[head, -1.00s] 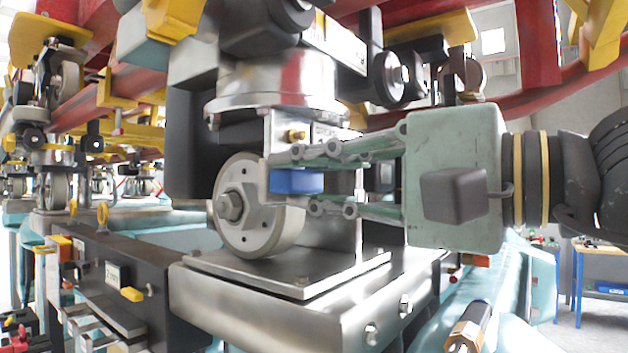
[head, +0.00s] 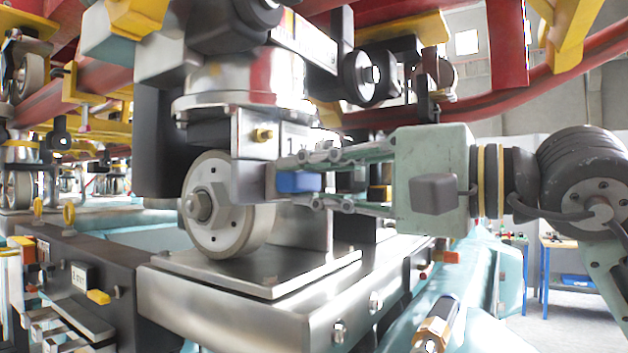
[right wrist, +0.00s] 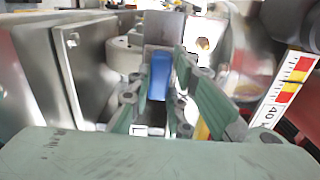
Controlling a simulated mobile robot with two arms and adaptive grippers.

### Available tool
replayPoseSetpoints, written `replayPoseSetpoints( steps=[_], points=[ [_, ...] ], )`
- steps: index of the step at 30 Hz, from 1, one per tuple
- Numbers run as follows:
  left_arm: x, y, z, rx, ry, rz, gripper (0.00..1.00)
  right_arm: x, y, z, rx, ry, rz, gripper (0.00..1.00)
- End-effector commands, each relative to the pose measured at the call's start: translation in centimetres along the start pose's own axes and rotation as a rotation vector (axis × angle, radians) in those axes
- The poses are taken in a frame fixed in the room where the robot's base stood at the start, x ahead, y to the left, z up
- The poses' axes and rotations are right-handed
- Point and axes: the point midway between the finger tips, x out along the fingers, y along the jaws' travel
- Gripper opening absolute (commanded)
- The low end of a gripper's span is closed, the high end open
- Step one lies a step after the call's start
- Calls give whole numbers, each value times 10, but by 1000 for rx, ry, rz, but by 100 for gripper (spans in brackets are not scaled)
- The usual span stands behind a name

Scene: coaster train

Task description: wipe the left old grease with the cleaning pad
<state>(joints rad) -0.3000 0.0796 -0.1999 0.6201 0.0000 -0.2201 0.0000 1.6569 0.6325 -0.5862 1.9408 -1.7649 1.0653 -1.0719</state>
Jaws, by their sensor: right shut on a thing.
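My right gripper (head: 300,182) comes in from the right and is shut on the blue cleaning pad (head: 297,182). It holds the pad level, just right of the pale wheel (head: 225,232) and below a silver block with a brass bolt. In the right wrist view, the blue pad (right wrist: 159,77) sits between the green fingers, with a grey block just beyond it. I cannot tell whether the pad touches metal. No grease patch shows clearly; a small dark mark lies on the steel plate under the wheel. My left gripper is not in view.
The steel base (head: 230,305) with bolts stands under the wheel. Red and yellow beams (head: 400,28) hang overhead. A dark rail with a yellow tab (head: 98,297) is at lower left. A blue-legged table (head: 558,243) stands far right. Open floor shows at lower right.

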Motion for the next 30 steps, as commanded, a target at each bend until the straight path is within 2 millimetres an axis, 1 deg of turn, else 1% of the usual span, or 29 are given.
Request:
replayPoseSetpoints(
  steps=[4, 12, 20, 24, 30],
  points=[
    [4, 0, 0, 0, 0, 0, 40, 1, 0, 7, -2, -2, -2, 0],
    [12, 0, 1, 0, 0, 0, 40, 0, 1, 30, -3, -3, -2, 0],
    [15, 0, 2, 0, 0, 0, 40, 0, 1, 39, -2, -3, 0, 0],
    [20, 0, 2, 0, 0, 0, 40, 0, 2, 52, -4, -4, -1, 0],
    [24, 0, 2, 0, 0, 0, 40, 1, 2, 65, -1, -3, 0, 0]
  ],
)
